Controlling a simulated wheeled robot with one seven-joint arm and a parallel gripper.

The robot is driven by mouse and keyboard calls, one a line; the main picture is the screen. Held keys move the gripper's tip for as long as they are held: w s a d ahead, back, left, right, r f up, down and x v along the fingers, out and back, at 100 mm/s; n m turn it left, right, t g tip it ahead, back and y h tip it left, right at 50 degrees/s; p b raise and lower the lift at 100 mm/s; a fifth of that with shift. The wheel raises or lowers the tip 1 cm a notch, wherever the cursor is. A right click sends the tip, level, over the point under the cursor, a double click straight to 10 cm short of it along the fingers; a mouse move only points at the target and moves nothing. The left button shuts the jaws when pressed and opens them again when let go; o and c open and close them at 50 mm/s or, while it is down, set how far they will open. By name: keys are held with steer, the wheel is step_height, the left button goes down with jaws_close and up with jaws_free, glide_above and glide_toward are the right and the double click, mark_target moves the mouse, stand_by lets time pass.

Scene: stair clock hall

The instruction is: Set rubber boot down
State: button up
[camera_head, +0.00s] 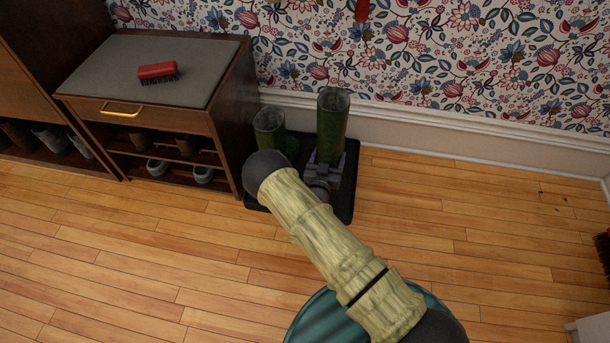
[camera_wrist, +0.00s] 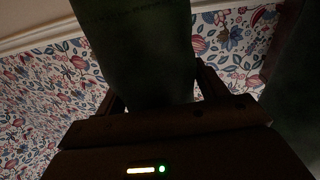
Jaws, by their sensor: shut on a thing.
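A green rubber boot (camera_head: 332,127) stands upright over the dark boot tray (camera_head: 348,190) by the wall. My gripper (camera_head: 322,170) is shut on this boot, low on its shaft. In the wrist view the boot (camera_wrist: 138,45) is a dark shape between the fingers of my gripper (camera_wrist: 155,95). A second green boot (camera_head: 270,128) stands just to the left. My arm hides the lower part of both boots and much of the tray. I cannot tell whether the held boot's sole touches the tray.
A wooden shoe bench (camera_head: 232,110) with a grey top stands close on the left, bearing a red brush (camera_head: 158,71). Shoes (camera_head: 203,174) sit on its lower shelf. Patterned wallpaper and a white skirting board (camera_head: 400,133) are behind.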

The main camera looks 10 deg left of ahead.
steer(key=shift+r, duration=0.2)
steer(key=shift+f+b, duration=2)
steer(key=shift+f, duration=1.2)
step_height(320, 180, down, 4)
steer(key=b, duration=0.2)
steer(key=shift+b, duration=0.4)
steer(key=shift+r, duration=0.2)
steer(key=o, duration=1.6)
steer(key=shift+f, duration=0.1)
steer(key=shift+s, duration=0.1)
